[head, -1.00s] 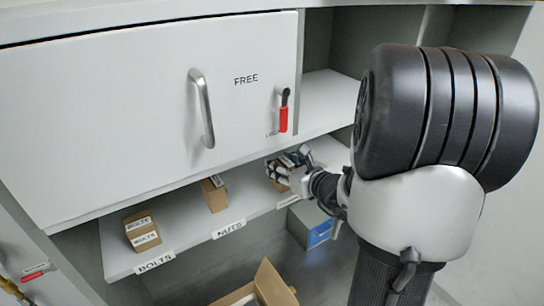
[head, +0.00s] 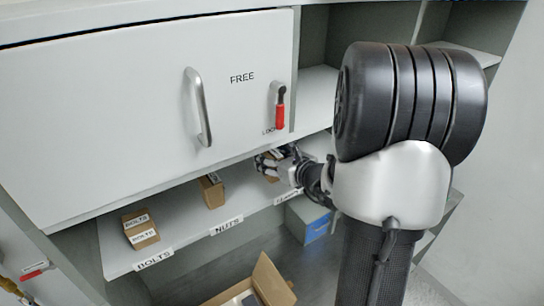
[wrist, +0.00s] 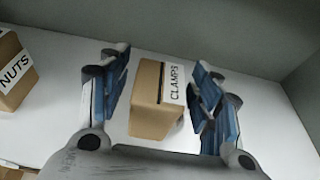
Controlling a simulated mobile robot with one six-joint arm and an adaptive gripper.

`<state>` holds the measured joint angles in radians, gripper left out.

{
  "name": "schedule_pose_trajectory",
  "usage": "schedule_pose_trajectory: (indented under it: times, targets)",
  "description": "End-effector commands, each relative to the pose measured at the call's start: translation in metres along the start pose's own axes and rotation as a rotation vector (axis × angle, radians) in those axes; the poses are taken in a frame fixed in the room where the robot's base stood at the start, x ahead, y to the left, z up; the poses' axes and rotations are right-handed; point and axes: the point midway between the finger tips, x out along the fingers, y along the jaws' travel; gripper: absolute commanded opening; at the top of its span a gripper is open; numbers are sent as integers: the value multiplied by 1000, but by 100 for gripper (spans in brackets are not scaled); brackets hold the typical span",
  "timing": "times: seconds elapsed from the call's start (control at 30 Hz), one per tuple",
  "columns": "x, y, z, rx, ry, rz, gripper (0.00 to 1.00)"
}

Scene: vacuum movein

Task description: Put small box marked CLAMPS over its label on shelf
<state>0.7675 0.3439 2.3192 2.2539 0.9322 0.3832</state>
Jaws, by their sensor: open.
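The small brown box marked CLAMPS (wrist: 150,112) stands on the white shelf, its white label facing up in the wrist view. My gripper (wrist: 160,85) is open, with one blue-padded finger on each side of the box and a visible gap to each. In the head view my gripper (head: 272,165) is at the shelf's right part and hides most of the box. The shelf-edge label below it (head: 287,197) is partly covered and hard to read.
A box marked NUTS (head: 212,191) stands left of my gripper, and a BOLTS box (head: 141,230) farther left. The cabinet door marked FREE (head: 150,110) hangs above the shelf. An open carton (head: 262,285) and a grey-blue bin (head: 310,222) are below.

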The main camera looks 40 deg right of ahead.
Motion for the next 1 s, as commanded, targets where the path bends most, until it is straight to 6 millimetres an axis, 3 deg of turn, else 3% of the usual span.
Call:
schedule_pose_trajectory:
  times: [0.43,0.57,0.9,1.0]
  targets:
    - [-3,0,5,0,0,0,61]
    - [-24,-2,-1,0,-1,-5,61]
    - [-102,-2,-25,1,0,-7,61]
    - [-112,-1,-30,-4,-6,-3,61]
